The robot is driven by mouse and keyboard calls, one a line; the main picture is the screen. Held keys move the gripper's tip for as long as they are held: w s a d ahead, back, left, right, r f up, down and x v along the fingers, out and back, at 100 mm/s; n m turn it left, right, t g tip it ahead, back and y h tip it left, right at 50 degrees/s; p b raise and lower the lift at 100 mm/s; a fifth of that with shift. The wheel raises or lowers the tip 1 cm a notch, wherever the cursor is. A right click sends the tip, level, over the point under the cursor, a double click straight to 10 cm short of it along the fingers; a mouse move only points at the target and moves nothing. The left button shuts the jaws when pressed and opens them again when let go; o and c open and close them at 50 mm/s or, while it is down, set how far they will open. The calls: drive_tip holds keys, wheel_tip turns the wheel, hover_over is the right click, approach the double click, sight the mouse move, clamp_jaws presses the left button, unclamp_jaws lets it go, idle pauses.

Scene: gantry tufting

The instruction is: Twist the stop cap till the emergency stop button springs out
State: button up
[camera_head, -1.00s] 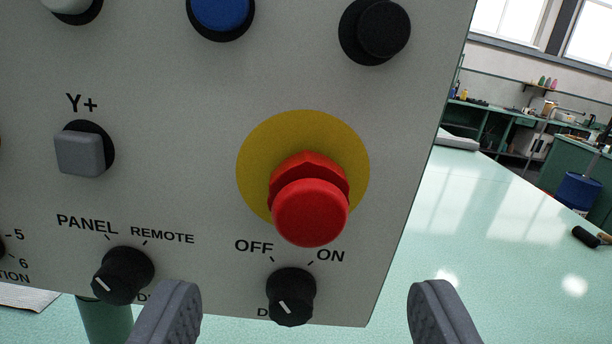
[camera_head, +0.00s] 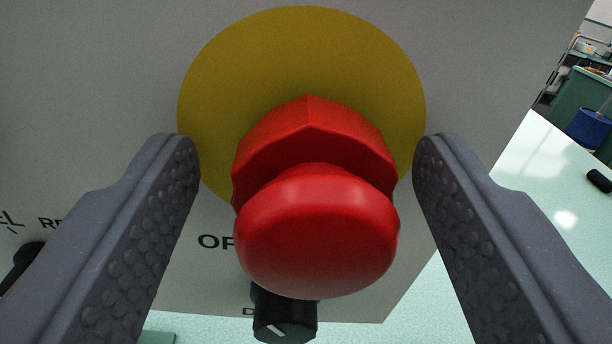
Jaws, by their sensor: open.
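The red emergency stop cap (camera_head: 316,235) fills the middle of the view, with its red faceted collar (camera_head: 312,130) behind it. Both sit in front of a round yellow plate (camera_head: 300,50) on the grey panel. My gripper (camera_head: 308,150) is open, with one finger on each side of the red cap. A gap shows between the cap and each finger, so neither touches it. The cap hides the lower part of the yellow plate.
The black OFF/ON knob (camera_head: 284,316) sits just below the cap. Another black knob (camera_head: 22,262) is at the far left. The grey panel (camera_head: 90,80) ends at a slanted right edge. Beyond it is a pale green tabletop (camera_head: 540,190) with a black object (camera_head: 599,181).

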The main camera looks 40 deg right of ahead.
drive_tip(key=c, duration=1)
drive_tip(key=shift+m, duration=0.3)
drive_tip(key=m+b, duration=0.2)
drive_tip(key=shift+f+m, duration=0.1)
drive_tip(key=shift+m, duration=0.2)
drive_tip(key=shift+m+b, duration=0.9)
drive_tip(key=shift+m, duration=1.5)
